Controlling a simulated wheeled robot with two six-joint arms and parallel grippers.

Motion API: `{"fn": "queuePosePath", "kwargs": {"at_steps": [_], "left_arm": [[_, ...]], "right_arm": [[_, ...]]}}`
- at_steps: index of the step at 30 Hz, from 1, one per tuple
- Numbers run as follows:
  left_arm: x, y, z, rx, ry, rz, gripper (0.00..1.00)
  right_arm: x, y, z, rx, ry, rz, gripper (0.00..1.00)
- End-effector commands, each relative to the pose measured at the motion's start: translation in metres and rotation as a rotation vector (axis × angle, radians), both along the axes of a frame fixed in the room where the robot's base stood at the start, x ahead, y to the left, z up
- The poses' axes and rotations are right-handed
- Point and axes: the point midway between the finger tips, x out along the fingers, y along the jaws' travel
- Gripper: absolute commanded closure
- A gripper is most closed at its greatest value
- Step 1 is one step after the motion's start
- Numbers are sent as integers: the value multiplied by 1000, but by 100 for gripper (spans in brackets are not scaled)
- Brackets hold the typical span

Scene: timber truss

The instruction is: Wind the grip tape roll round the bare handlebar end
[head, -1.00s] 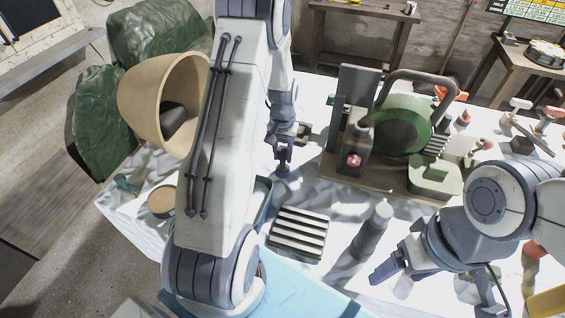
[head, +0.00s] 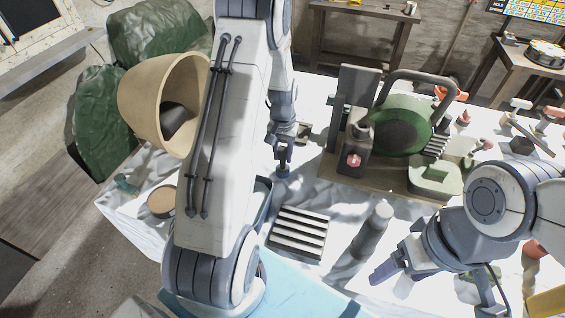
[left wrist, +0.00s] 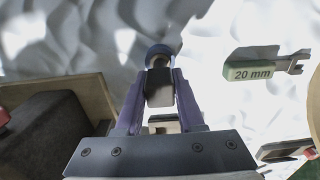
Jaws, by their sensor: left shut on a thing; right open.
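My left gripper (head: 283,158) is shut on a small upright thing (left wrist: 160,52) with a blue round end and a dark neck, above the white cloth. Its purple fingers close on it in the left wrist view; I cannot tell for certain what it is. My right gripper (head: 432,286) is open at the lower right, its fingers apart with nothing seen between them. A dark curved bar (head: 425,78) arches over a green round machine (head: 402,128) on a wooden board. I cannot clearly pick out a grip tape roll or a bare handlebar end.
A dark bottle (head: 356,150) stands by the machine. A ribbed block (head: 298,233) and a grey cylinder (head: 372,232) are on the cloth nearer me. A tan bucket (head: 143,105) is at left. A "20 mm" spanner (left wrist: 250,70) lies right in the left wrist view.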

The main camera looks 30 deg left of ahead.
Motion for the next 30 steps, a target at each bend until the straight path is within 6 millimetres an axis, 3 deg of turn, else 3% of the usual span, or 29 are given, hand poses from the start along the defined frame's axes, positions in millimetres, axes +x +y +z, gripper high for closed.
{"fn": "queuePosePath", "kwargs": {"at_steps": [13, 30], "left_arm": [[0, 0, 4, 0, -1, 0, 100], [0, 0, 50, 0, -1, 0, 100]], "right_arm": [[0, 0, 3, 0, 0, 0, 23], [0, 0, 39, 0, 0, 0, 23]]}}
